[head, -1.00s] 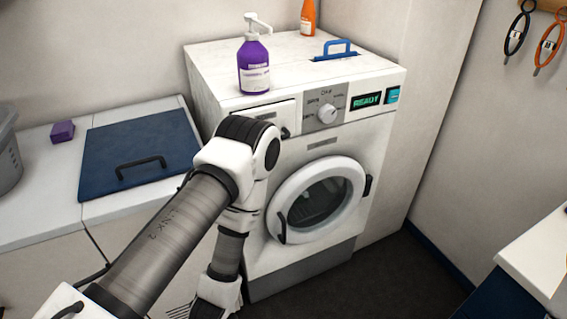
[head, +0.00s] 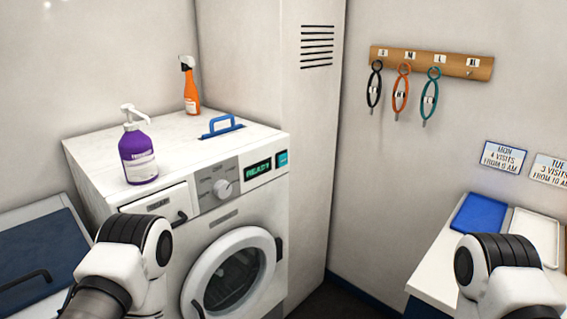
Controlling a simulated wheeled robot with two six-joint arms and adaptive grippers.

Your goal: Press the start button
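A white washing machine (head: 180,240) stands at the left in the head view, its round door (head: 230,275) shut. On its front panel are a dial (head: 222,188), a display (head: 258,171) that reads READY, and a small teal button (head: 282,159) at the right end of the panel. Parts of my arms show at the bottom left, in front of the machine, and at the bottom right, in front of the counter. Neither gripper is in the picture.
A rack (head: 430,62) with hanging loops is on the wall. A counter with a blue tray (head: 480,226) is at right.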

